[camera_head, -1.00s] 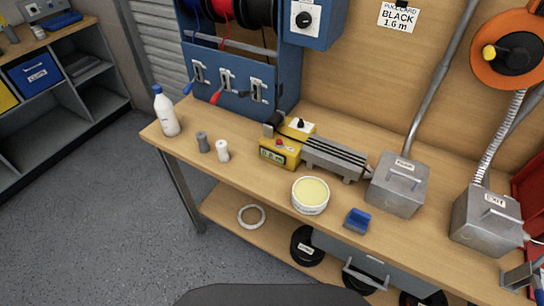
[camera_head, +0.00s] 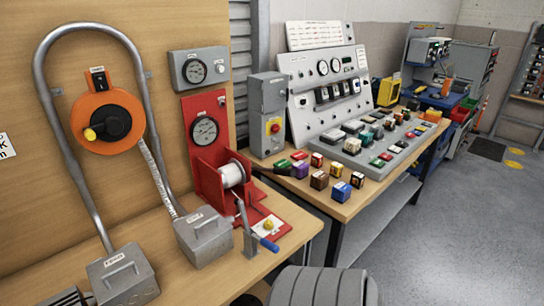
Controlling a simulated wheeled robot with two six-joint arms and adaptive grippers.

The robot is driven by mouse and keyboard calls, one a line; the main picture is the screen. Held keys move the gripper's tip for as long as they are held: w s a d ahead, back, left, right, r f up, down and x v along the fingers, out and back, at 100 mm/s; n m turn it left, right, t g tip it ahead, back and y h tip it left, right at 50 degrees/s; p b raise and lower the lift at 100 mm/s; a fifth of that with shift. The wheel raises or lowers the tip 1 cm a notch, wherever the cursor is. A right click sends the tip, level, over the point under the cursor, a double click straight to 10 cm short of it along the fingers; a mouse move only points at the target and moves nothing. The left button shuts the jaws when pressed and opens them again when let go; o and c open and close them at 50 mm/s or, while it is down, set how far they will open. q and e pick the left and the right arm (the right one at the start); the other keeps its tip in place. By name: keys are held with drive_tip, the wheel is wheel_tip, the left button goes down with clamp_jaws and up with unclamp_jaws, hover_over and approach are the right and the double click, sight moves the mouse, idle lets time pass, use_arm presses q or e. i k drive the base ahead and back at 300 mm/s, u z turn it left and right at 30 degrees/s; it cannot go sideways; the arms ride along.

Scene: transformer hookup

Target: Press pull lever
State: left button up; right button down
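A red winch-like stand (camera_head: 206,178) is at the right end of the wooden bench, with a white spool (camera_head: 232,175) on it. A grey metal lever (camera_head: 244,222) stands at the spool's front side, and a blue grip (camera_head: 268,243) sticks out to the right near its lower end. A round gauge (camera_head: 204,131) is on the red back panel above the spool. A yellow knob (camera_head: 268,225) is on the red base beside the lever. Nothing touches the lever. Neither of my grippers is in view.
Two grey metal boxes (camera_head: 203,237) (camera_head: 123,275) stand left of the red stand. An orange reel (camera_head: 108,121) hangs on the wooden wall. A second bench with a control console (camera_head: 330,90) and several small coloured blocks is to the right. A grey ribbed shape (camera_head: 318,287) fills the bottom edge.

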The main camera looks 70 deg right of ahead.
sight(291, 172)
drive_tip(key=u, duration=0.05)
drive_tip(key=k, duration=1.25)
drive_tip(key=z, duration=0.3)
drive_tip(key=i, duration=0.35)
drive_tip(key=z, duration=0.75)
drive_tip(key=i, duration=0.85)
drive_tip(key=u, duration=0.1)
